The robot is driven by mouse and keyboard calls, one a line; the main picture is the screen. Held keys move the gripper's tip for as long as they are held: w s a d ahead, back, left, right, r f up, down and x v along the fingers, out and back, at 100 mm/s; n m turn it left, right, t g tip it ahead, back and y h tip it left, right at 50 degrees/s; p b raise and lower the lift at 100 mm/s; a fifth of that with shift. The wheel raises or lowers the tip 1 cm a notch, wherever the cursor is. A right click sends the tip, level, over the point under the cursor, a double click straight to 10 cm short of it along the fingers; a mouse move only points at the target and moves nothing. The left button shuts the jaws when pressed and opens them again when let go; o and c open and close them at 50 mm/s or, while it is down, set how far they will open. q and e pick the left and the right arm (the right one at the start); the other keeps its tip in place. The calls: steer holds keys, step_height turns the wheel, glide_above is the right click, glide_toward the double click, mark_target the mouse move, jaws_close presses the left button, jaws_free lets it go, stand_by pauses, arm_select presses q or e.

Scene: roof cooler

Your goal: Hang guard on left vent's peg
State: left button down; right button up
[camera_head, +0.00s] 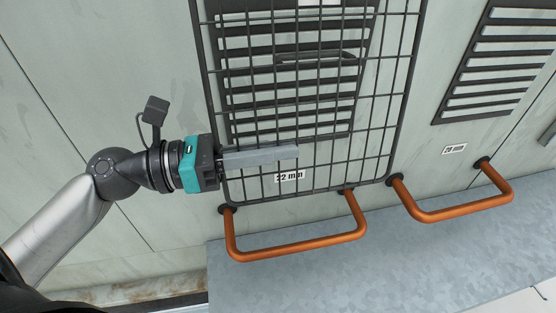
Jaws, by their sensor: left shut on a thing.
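The guard (393,130) is a dark wire grid with a thick frame. It stands in front of the left vent (290,95), a dark louvred panel, and covers most of it. A dark bar or handle (318,60) shows at the upper middle of the guard; I cannot tell whether it is the peg. My left gripper (262,155) comes in from the left with its long grey fingers lying across the lower part of the guard, shut on it near its left edge. The guard's top is cut off by the picture edge. My right gripper is not in view.
Another vent (500,60) with a label (454,149) is at right. A grey metal ledge (400,270) runs below.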

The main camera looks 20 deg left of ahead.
arm_select(q)
steer(key=w, duration=0.1)
steer(key=w+a+b, duration=0.1)
steer(key=w+a, duration=0.1)
steer(key=shift+f, duration=0.25)
steer(key=shift+w+a+f, duration=0.1)
steer(key=shift+w+f, duration=0.1)
stand_by(0.4)
stand_by(0.4)
steer(key=c, duration=1)
jaws_free()
steer(key=shift+f, duration=0.1)
steer(key=shift+o, duration=0.2)
steer(key=shift+f, duration=0.1)
steer(key=shift+s+a, duration=0.1)
